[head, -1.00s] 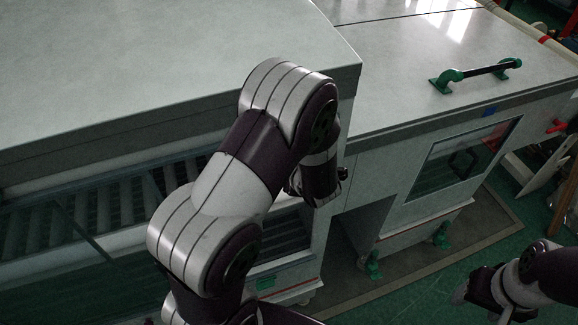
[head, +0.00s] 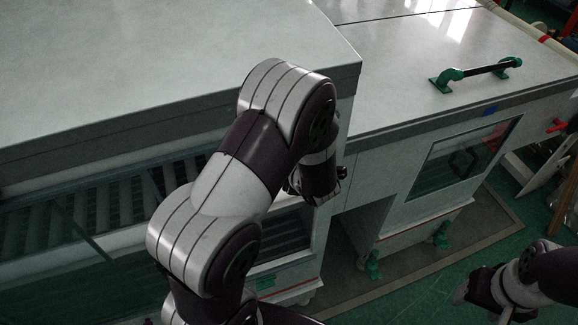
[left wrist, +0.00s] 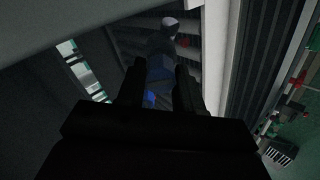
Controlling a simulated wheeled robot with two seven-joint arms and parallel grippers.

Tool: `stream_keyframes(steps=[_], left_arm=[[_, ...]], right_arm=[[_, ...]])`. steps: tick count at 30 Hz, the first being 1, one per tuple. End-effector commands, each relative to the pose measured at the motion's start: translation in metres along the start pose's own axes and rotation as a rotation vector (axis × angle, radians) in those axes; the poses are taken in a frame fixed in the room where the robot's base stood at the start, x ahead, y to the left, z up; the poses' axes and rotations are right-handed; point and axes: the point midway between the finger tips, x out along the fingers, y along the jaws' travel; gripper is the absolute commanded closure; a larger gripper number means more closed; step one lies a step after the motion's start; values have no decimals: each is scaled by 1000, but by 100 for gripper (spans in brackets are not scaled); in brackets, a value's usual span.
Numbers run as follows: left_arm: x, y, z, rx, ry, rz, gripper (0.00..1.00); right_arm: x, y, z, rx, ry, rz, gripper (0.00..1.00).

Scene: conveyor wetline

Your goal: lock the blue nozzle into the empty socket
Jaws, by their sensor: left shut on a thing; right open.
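In the left wrist view my left gripper (left wrist: 158,88) is shut on the blue nozzle (left wrist: 158,72), which sits between its two dark fingers and points away from the camera. The picture is dark there, and the nozzle's far end merges with pale, pipe-like shapes behind it. I cannot tell whether it touches them, and I cannot make out the empty socket. In the head view my left arm blocks the middle and the nozzle is hidden. My right gripper (head: 470,288) is open and empty at the lower right, away from the machine.
A large grey machine housing (head: 170,60) fills the left and top. Its open side shows a roller conveyor (head: 75,215). A lower cabinet top (head: 400,60) carries a black handle with green mounts (head: 478,74).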

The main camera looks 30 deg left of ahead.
Motion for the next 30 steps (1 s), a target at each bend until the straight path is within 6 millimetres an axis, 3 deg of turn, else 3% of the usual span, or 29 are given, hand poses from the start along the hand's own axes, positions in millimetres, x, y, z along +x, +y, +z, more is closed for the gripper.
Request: stream_keyframes(steps=[23,24,26,30], left_arm=[[17,-1,0,1,0,-1,100],[16,0,0,1,0,-1,58],[16,0,0,1,0,-1,38],[16,0,0,1,0,-1,35]], right_arm=[[11,0,1,0,0,0,37],[10,0,1,0,0,0,37],[10,0,1,0,0,0,37],[10,0,1,0,0,0,37]])
